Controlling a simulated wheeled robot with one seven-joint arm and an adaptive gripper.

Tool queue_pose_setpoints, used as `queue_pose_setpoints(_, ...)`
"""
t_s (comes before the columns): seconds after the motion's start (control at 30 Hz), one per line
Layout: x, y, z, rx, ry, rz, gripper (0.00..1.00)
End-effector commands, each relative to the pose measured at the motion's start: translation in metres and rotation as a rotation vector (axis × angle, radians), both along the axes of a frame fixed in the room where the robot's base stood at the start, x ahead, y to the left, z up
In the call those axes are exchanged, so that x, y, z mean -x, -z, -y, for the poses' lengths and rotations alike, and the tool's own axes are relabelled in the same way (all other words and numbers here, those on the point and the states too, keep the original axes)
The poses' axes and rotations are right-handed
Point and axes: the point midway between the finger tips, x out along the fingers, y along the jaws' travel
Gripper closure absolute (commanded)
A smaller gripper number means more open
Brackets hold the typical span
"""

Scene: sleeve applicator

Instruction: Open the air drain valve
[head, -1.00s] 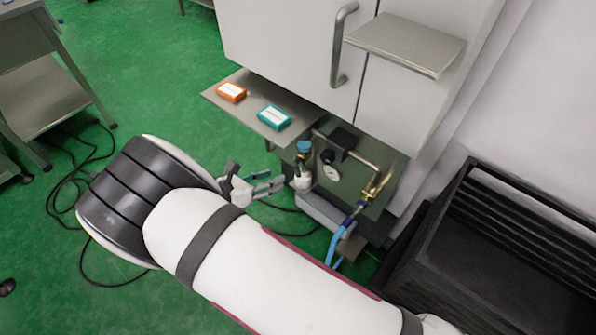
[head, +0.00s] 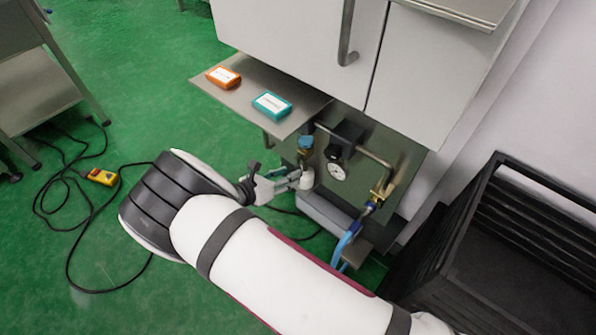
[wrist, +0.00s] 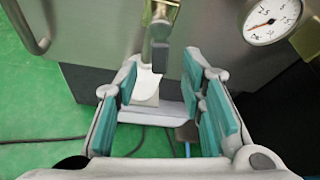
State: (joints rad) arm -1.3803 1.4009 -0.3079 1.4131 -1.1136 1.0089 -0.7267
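A brass fitting (wrist: 160,14) with a short grey lever (wrist: 160,58) hangs at the top middle of the wrist view; it looks like the drain valve, though no label is readable. In the head view a blue-topped fitting (head: 305,144) with a white lower part (head: 306,179) stands left of the pressure gauge (head: 337,171). My gripper (head: 292,180) is beside that white part. In the wrist view my gripper (wrist: 161,76) is open, its teal pads apart, with the lever in line with the gap. Whether the pads touch anything cannot be told.
A brass valve (head: 384,190) with blue hoses (head: 346,243) is right of the gauge. A metal shelf (head: 240,98) with an orange box (head: 223,77) and a teal box (head: 272,104) is above left. A black crate (head: 500,240) stands right.

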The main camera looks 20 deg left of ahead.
Motion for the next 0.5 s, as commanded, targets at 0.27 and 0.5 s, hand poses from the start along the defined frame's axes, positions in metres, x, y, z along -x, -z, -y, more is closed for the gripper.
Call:
queue_pose_setpoints(0.27,-0.035,0.017,0.017,0.0,0.001,0.0,0.63)
queue_pose_setpoints(0.5,-0.044,0.02,0.021,-0.001,-0.001,-0.001,0.63)
